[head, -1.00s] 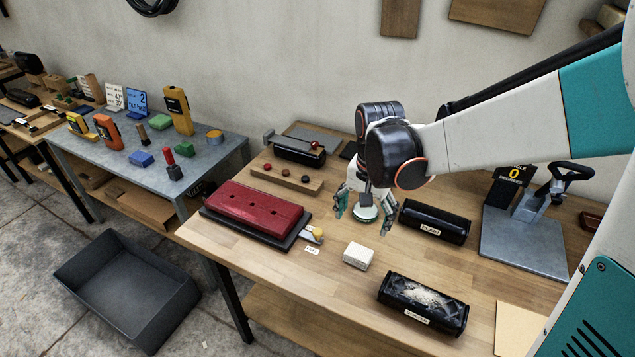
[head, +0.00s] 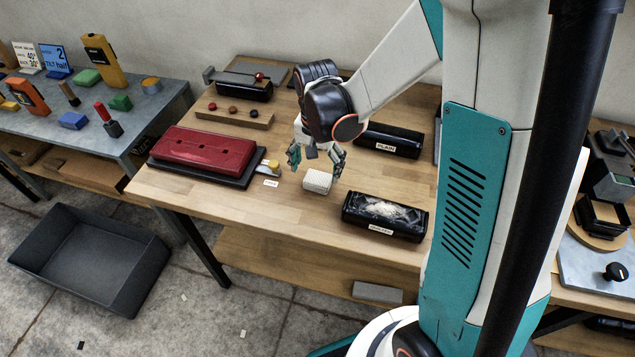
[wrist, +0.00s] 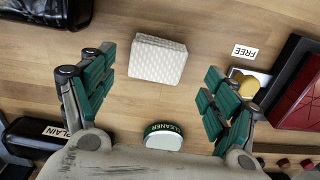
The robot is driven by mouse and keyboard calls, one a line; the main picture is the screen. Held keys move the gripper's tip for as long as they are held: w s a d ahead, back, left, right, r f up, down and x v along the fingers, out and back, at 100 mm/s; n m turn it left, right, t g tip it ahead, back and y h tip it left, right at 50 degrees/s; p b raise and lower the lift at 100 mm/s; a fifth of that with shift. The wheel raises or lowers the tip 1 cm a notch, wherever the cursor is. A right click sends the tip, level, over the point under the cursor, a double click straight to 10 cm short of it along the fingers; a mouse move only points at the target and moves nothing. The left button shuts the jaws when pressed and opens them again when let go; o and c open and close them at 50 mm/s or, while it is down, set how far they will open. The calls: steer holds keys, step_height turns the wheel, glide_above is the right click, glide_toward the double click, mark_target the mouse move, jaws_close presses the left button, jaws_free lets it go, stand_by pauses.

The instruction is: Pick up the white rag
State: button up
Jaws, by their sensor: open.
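My gripper (head: 316,160) is open above the table, just behind the rag in the head view. Its two teal fingers (wrist: 155,95) are spread wide with nothing between their tips. I cannot tell its exact height over the table.
A round tin labelled CLEANER (wrist: 163,136) stands between the finger bases. A red pad on a black base (head: 205,150) lies left, with a FREE label (wrist: 244,52) and yellow knob (wrist: 247,85) beside it. Black rolls (head: 388,139) and (head: 385,215) lie right.

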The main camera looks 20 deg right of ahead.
mark_target(318, 178)
step_height(318, 178, down, 5)
steer(key=shift+d+r+b, duration=0.15)
steer(key=shift+r+b, duration=0.05)
steer(key=shift+b, duration=0.8)
steer(key=shift+r, duration=0.1)
steer(key=c, duration=1.1)
steer(key=shift+o, duration=0.2)
steer(key=shift+r, duration=0.15)
step_height(318, 178, up, 20)
steer(key=p, duration=0.7)
